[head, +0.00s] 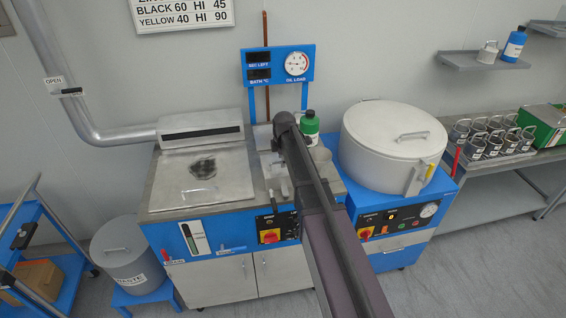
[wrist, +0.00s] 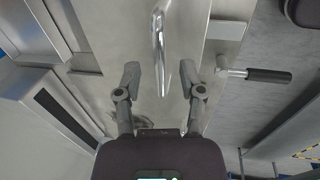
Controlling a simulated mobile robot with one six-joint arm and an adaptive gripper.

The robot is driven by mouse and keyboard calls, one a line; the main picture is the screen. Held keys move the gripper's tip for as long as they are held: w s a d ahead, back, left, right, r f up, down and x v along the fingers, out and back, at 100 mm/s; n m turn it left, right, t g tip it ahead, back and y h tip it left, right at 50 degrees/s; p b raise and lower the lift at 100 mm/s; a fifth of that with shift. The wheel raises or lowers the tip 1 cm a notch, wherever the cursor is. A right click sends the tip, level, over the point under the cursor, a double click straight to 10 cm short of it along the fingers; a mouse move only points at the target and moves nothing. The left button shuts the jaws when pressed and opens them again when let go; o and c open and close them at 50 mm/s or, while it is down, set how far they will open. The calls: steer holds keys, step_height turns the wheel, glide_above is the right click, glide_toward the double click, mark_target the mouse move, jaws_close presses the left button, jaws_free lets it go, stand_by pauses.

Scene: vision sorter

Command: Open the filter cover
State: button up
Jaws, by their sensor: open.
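A grey metal cover (wrist: 189,30) with a shiny chrome bar handle (wrist: 159,45) is in the wrist view; I take it to be the filter cover, though no label shows. My gripper (wrist: 176,72) is open and empty, its two fingers on either side of the handle's line.
A black-gripped lever (wrist: 268,75) sticks out right of the cover. A large round lidded vessel (head: 370,150) is at the right.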

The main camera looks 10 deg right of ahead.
stand_by(0.3)
jaws_close()
steer(key=shift+d, duration=0.15)
steer(key=shift+w+r, duration=0.1)
steer(key=shift+w, duration=0.1)
